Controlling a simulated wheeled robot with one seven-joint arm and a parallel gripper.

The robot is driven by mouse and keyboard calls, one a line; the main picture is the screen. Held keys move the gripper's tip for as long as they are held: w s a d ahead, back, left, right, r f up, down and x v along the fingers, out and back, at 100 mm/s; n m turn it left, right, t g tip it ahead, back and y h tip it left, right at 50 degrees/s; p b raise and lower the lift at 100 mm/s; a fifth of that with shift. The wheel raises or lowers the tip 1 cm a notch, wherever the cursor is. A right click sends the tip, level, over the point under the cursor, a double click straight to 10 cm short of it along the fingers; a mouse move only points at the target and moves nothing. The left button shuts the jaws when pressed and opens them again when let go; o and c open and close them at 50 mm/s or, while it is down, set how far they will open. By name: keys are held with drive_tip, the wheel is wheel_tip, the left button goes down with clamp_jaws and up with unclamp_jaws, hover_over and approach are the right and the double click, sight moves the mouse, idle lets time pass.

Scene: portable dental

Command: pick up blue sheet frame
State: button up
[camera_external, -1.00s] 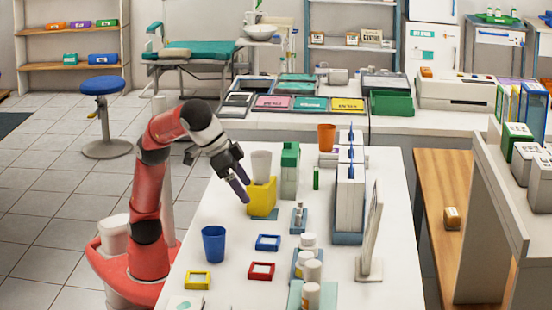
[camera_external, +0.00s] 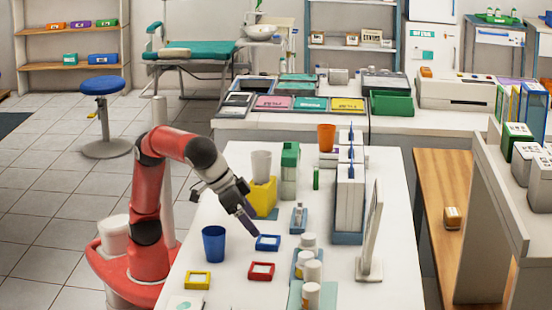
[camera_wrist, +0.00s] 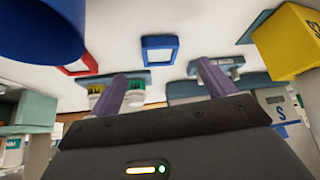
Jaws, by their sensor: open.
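The blue sheet frame (camera_external: 267,243) is a small flat square with a white middle, lying on the white table. It also shows at the top of the wrist view (camera_wrist: 160,53), ahead of and between the fingertips. My gripper (camera_external: 254,232) is just above and behind the frame in the external view, pointing down toward it. In the wrist view my gripper (camera_wrist: 164,76) has its two purple fingers spread apart with nothing between them. I cannot tell whether a fingertip touches the frame.
A blue cup (camera_external: 214,244) stands left of the frame. A red frame (camera_external: 261,272) and a yellow frame (camera_external: 198,281) lie nearer the camera. White-capped bottles (camera_external: 309,258) stand to the right. A yellow box (camera_external: 263,196) with a white cup (camera_external: 261,165) is behind.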

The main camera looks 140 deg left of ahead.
sight(268, 242)
drive_tip(key=x, duration=0.6)
drive_tip(key=shift+b, duration=0.3)
drive_tip(key=c, duration=1.2)
